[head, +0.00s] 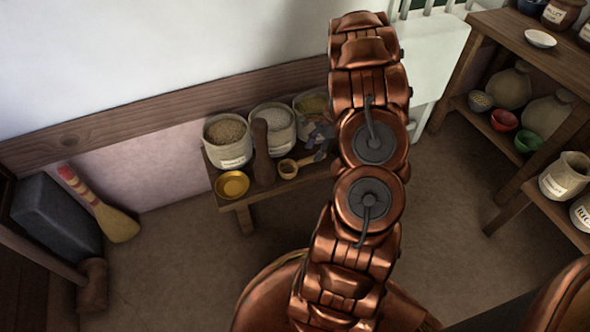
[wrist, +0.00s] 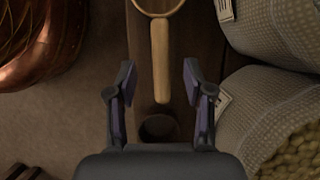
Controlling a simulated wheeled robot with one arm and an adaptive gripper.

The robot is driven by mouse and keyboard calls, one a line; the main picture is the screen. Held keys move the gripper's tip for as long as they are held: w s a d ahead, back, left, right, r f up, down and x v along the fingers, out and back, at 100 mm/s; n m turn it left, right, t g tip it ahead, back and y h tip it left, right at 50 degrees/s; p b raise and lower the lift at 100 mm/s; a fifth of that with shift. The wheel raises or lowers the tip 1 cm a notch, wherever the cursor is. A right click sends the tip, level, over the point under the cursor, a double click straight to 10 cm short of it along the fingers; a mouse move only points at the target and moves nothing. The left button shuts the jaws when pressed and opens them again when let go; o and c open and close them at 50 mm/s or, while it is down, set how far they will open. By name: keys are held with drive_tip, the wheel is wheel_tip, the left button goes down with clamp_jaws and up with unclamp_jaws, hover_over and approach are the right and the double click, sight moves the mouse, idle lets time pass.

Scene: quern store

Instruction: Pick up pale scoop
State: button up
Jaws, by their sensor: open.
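The pale scoop (head: 288,169) lies on a low wooden bench in the head view, its round bowl to the left and its handle running right toward my arm. In the wrist view the scoop's pale handle (wrist: 160,55) runs down from the bowl, which is cut off at the top edge. My gripper (head: 319,135) is above the handle, partly hidden by my arm in the head view. In the wrist view my gripper (wrist: 158,70) is open, with one finger on each side of the handle and nothing held. Whether the fingers are level with the handle is unclear.
A dark round object (wrist: 158,128) lies beyond the handle's end. Shelves (head: 545,57) stand at right; floor between is clear.

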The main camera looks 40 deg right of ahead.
sight(310, 158)
drive_tip(key=b+x, duration=0.2)
drive_tip(key=x, duration=0.3)
drive_tip(key=shift+r, duration=0.1)
clamp_jaws()
idle(0.3)
